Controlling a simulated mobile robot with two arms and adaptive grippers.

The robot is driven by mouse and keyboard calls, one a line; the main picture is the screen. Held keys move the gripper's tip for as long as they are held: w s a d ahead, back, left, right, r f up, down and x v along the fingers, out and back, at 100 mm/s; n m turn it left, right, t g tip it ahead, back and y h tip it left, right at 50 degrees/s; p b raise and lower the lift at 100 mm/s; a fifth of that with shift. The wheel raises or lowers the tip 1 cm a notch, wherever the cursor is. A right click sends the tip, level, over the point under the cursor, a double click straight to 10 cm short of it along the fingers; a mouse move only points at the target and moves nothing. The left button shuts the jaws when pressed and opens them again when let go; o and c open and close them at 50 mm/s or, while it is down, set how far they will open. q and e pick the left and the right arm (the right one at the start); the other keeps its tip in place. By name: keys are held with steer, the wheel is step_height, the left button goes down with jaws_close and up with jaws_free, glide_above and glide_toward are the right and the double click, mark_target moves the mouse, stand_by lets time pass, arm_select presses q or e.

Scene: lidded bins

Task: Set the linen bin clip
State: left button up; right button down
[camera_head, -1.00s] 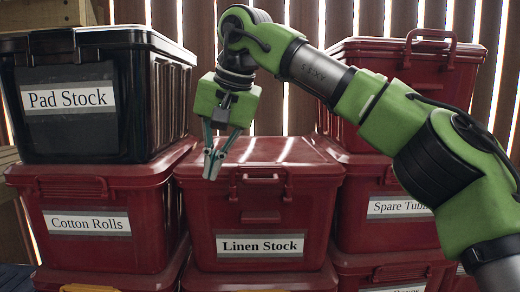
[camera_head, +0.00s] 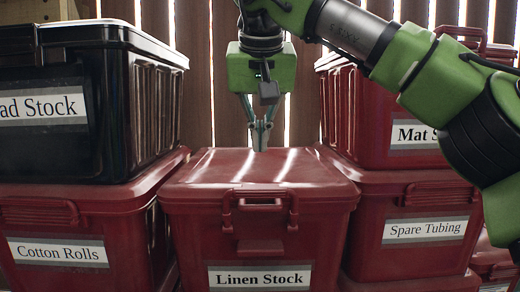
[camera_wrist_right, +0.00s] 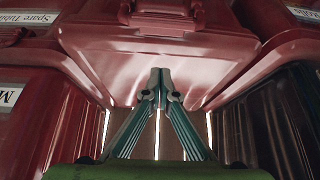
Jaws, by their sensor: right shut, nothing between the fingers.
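The linen bin (camera_head: 190,235) is dark red, with a "Linen Stock" label on its front and a shut lid (camera_head: 320,170). Its clip (camera_head: 262,207) is a red bail at the middle of the front, just under the lid rim. A red catch plate (camera_head: 260,247) sits below it. My right gripper (camera_head: 260,147) points down over the lid, behind and above the clip. Its fingers are shut with nothing between them. In the right wrist view the fingertips (camera_wrist_right: 160,80) show before the lid, and the clip (camera_wrist_right: 158,22) is near the top edge. My left gripper is not in view.
A black "Pad Stock" bin (camera_head: 60,155) stands on the red "Cotton Rolls" bin (camera_head: 100,220) at left. Red bins are stacked at right, with "Spare Tubing" (camera_head: 400,265) below another (camera_head: 350,110). Slats (camera_head: 305,100) stand behind. The space before the linen bin's front looks clear.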

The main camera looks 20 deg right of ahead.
mark_target(260, 189)
steer(key=x, duration=0.7)
steer(key=shift+f, duration=0.5)
steer(key=shift+s+a+f, duration=0.15)
steer(key=shift+s+a, duration=0.1)
steer(key=shift+s, duration=0.65)
steer(key=shift+s+a+f, duration=0.1)
steer(key=shift+s+a, duration=0.15)
steer(key=shift+s, duration=0.7)
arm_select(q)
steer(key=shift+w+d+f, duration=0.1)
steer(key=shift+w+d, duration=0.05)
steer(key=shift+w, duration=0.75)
arm_select(e)
steer(key=shift+w, duration=0.1)
steer(key=shift+w+f, duration=0.1)
steer(key=shift+w, duration=0.05)
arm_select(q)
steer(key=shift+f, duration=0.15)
